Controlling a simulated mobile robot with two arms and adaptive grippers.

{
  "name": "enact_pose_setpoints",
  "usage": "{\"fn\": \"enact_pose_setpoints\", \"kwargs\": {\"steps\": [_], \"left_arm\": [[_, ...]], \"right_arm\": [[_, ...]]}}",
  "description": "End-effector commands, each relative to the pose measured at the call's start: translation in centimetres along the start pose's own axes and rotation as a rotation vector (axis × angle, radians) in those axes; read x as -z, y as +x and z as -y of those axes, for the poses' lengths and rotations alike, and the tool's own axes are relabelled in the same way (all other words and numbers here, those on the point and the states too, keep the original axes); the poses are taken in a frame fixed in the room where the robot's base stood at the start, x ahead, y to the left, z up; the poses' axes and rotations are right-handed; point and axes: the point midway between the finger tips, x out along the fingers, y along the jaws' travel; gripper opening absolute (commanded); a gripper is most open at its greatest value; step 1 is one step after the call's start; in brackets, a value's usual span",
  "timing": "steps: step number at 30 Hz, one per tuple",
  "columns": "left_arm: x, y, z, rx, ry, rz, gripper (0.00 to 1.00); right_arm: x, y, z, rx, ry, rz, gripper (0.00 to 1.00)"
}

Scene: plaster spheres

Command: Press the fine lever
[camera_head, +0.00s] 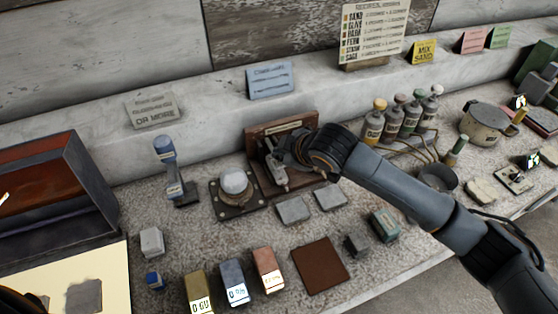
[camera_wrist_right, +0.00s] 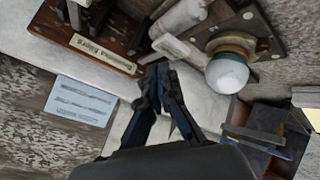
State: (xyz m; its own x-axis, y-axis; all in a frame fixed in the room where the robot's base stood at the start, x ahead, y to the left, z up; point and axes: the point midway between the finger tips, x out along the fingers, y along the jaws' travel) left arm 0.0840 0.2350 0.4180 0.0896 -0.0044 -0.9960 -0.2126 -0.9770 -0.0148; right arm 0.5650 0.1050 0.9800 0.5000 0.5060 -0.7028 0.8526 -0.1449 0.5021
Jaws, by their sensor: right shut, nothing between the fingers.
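A wooden-based dispenser (camera_head: 308,129) stands against the back ledge, with a small label plate on its base. In the right wrist view a pale lever arm (camera_wrist_right: 182,17) with a light tag reaches close to my fingertips, and a second, darker lever part (camera_wrist_right: 76,12) shows at the top edge. I cannot read which one is the fine lever. My right gripper (camera_head: 285,150) is at the dispenser and hides part of it. Its dark fingers (camera_wrist_right: 157,72) are shut and empty, near the tag; contact cannot be told.
A white sphere (camera_head: 235,181) sits on a bolted plate just left of the dispenser. A blue-handled device (camera_head: 166,152) stands further left. Stoppered bottles (camera_head: 374,121) stand to the right, behind my arm. Grey slabs, a brown square (camera_head: 320,266) and labelled blocks lie in front.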

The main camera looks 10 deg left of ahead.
Motion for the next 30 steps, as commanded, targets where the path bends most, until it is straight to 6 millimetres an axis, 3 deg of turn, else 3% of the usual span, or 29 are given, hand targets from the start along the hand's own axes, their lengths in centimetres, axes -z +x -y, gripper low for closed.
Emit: {"fn": "enact_pose_setpoints", "kwargs": {"steps": [30], "left_arm": [[0.25, -0.29, 0.10, 0.001, 0.001, -0.003, 0.00]], "right_arm": [[-0.38, 0.55, 0.47, 0.002, 0.001, 0.000, 0.00]]}}
